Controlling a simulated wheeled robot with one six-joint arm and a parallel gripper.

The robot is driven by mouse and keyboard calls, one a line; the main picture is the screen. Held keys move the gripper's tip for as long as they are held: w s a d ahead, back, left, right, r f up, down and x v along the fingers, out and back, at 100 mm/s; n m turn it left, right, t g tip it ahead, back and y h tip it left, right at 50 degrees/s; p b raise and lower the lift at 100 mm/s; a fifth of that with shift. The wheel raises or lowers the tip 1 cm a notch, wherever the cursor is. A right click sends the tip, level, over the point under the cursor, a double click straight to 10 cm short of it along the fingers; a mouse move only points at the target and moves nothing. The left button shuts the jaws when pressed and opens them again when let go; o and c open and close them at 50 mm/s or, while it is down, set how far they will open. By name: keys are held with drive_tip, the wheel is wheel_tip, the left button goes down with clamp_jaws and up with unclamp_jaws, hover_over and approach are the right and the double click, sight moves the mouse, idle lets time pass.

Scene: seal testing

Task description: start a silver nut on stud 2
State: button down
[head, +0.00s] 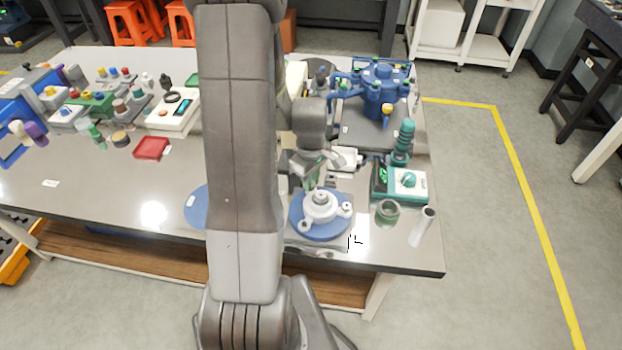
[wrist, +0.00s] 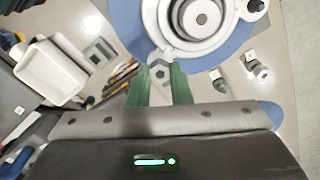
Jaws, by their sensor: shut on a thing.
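The white fitting (head: 321,208) with several lugs sits on a round blue base (head: 318,233) near the table's front right. It also shows at the top of the wrist view (wrist: 193,45). My gripper (head: 310,187) points down just behind and above the fitting. In the wrist view its green fingers (wrist: 160,88) are shut on a small silver nut (wrist: 159,73), which is mostly hidden between the tips. The nut appears close to a lug at the fitting's edge; I cannot tell whether it touches a stud. No stud number is readable.
A white tray (wrist: 50,72) and a grey block with square openings (wrist: 100,52) lie left in the wrist view. Small metal parts (wrist: 258,69) lie right. A teal device (head: 402,182), green ring (head: 387,211) and white cylinder (head: 422,227) stand right of the fitting.

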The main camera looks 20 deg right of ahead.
drive_tip(key=m, duration=0.4)
drive_tip(key=shift+s+f, duration=0.1)
drive_tip(key=shift+m+b, duration=0.35)
drive_tip(key=shift+m, duration=0.05)
drive_tip(key=m, duration=0.3)
idle(0.3)
drive_tip(key=shift+f+m, duration=0.1)
drive_tip(key=shift+m, duration=0.9)
drive_tip(key=c, duration=1.2)
unclamp_jaws()
drive_tip(key=shift+c, duration=0.2)
